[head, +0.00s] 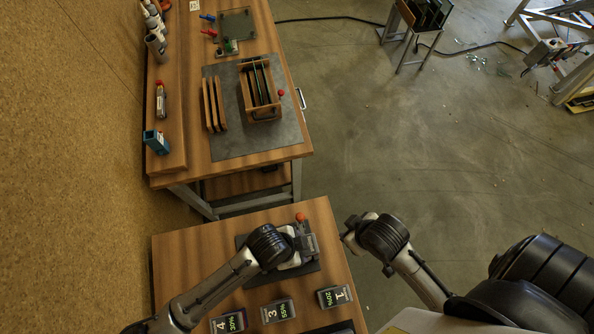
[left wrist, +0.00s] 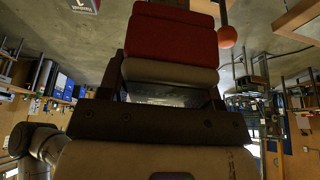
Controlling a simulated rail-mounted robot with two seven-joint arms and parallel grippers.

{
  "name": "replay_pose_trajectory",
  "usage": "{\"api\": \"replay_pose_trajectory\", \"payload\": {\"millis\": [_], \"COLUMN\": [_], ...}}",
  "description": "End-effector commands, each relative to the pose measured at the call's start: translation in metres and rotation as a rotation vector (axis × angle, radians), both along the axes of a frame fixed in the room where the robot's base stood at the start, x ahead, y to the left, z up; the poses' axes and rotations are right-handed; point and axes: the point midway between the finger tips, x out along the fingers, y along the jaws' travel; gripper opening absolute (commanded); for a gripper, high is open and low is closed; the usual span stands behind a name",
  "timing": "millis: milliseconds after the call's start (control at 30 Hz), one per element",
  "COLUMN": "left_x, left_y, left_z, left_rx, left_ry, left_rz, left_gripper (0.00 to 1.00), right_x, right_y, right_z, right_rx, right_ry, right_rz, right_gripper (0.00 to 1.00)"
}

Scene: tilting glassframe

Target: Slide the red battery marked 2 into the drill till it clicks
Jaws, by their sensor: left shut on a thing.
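In the left wrist view a red block (left wrist: 170,38), which I take for the red battery, sits at the fingers of my left gripper (left wrist: 168,92). Its number does not show. In the head view my left gripper (head: 290,258) is low over the dark mat (head: 242,242), shut on the battery, which is largely hidden there. A grey device (head: 307,241), seemingly the drill, is at the gripper; whether the battery is seated in it cannot be told. My right gripper (head: 348,229) is off the table's right edge, away from the drill; its fingers are unclear.
Batteries marked 4 (head: 229,321), 3 (head: 278,311) and 1 (head: 335,296) lie along the near table (head: 190,255). An orange-red ball (head: 300,217) stands behind the drill; it also shows in the left wrist view (left wrist: 226,37). A wooden rack (head: 246,68) with panels stands on the far bench.

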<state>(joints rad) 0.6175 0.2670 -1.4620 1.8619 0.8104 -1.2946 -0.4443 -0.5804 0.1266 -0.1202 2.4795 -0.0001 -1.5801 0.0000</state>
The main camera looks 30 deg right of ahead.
Motion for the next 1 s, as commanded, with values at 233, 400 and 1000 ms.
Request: {"api": "replay_pose_trajectory", "payload": {"millis": [233,400,1000], "left_x": [0.0001,0.0002,0.0003], "left_y": [-0.0005,-0.0005,-0.0006], "left_z": [0.0009,0.0015,0.001], "left_rx": [-0.002,-0.001,-0.002], "left_ry": [0.0,-0.001,0.0], "left_rz": [0.0,0.0,0.0], "left_gripper": [0.26,0.26,0.26], "right_x": [-0.0001,-0.0001,0.0], "right_y": [0.0,0.0008,0.0029], "right_z": [0.0002,0.0019,0.0068], "right_rx": [0.0,0.002,0.011], "right_ry": [0.0,0.0,0.0], "right_rz": [0.0,-0.001,-0.007], "right_gripper": [0.43,0.43,0.43]}}
